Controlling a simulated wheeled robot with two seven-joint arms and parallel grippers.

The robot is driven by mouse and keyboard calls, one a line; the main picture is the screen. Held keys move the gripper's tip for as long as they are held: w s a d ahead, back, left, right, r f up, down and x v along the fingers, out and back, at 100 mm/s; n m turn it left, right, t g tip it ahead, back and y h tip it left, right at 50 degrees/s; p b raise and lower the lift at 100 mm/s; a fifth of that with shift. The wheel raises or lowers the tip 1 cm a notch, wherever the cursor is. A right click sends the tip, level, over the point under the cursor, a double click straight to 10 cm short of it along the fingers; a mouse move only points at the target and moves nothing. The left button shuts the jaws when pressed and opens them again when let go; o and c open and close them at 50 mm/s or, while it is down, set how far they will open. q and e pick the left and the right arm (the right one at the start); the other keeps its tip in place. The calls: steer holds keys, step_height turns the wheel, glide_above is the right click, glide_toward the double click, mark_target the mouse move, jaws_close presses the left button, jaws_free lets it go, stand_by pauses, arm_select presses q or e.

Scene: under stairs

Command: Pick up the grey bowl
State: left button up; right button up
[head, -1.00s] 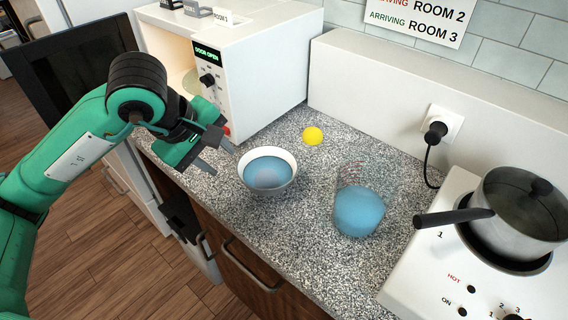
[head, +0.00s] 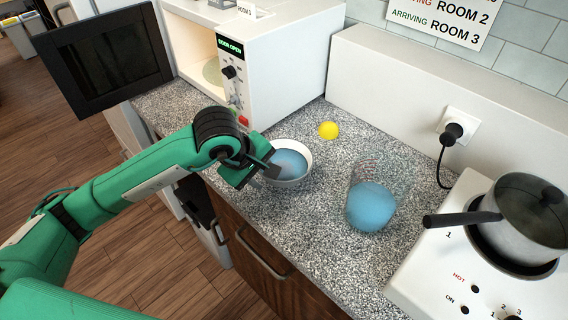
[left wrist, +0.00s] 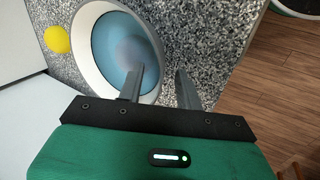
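The grey bowl (head: 305,174) stands upright on the speckled counter in front of the microwave, with blue liquid in it. In the left wrist view the bowl (left wrist: 80,58) is at the upper left. My left gripper (head: 270,171) is at the bowl's near left side. In the left wrist view its two fingers (left wrist: 160,84) are apart, one over the inside of the bowl and one outside, with the rim between them. I cannot tell whether either finger touches the bowl. My right gripper is not in view.
A yellow ball (head: 328,130) lies behind the bowl. A lidded pot (head: 522,222) sits on the hob at right.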

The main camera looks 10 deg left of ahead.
arm_select(q)
steer(key=shift+w+d+f, duration=0.15)
steer(key=shift+f, duration=0.25)
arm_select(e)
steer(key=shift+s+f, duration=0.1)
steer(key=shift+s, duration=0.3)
arm_select(q)
steer(key=shift+c, duration=0.3)
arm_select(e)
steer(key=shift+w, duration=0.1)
arm_select(q)
jaws_close()
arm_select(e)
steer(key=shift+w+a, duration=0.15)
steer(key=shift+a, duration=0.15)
arm_select(q)
steer(key=shift+r, duration=0.25)
steer(key=shift+r, duration=1.1)
step_height(320, 180, up, 18)
steer(key=b, duration=0.2)
steer(key=shift+f, duration=0.25)
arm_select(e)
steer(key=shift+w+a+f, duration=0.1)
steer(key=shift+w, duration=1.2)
